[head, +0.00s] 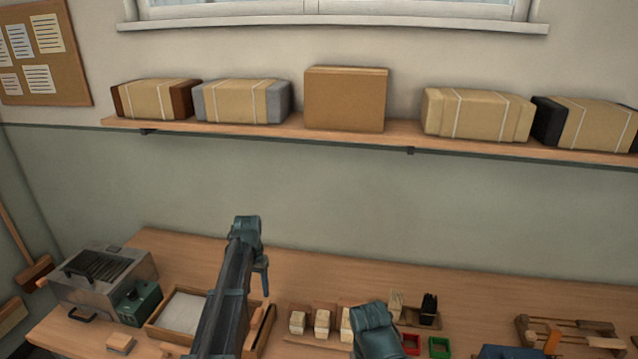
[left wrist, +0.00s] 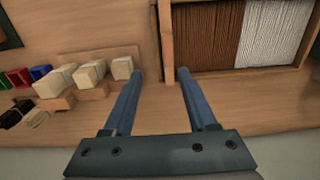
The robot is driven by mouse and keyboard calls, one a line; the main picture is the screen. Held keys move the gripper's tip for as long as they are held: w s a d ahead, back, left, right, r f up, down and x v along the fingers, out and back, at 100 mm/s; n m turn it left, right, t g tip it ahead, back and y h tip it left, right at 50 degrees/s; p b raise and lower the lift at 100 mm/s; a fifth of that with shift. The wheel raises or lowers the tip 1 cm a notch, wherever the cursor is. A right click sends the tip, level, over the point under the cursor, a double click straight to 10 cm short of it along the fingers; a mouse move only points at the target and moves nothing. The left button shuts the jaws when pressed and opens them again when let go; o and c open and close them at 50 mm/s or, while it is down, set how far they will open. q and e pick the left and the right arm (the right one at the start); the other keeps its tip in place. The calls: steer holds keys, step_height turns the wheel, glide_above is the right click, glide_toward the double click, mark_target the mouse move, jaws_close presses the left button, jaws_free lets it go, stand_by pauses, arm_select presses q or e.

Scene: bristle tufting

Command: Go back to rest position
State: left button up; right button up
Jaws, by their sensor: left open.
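My left gripper (head: 264,284) hangs fingers down from the end of my left arm, over the bench between the bristle tray and the row of pale blocks. A link of my right arm (head: 376,330) shows at the bottom; the right gripper itself does not show.
Pale blocks (head: 297,322) stand in a row right of the tray. Red (head: 411,346) and green bins (head: 439,347) and a black bristle bundle (head: 429,306) lie further right. A metal machine (head: 105,278) stands at left. The back of the bench (head: 340,272) is clear.

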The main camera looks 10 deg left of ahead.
arm_select(q)
steer(key=s+d+f+m+y+b, duration=0.1)
steer(key=s+d+f+m+b, duration=0.1)
steer(key=s+d, duration=1.9)
steer(key=s, duration=0.4)
steer(key=shift+s+d+f+m+b, duration=0.3)
steer(key=shift+s+m, duration=0.05)
steer(key=shift+m, duration=0.05)
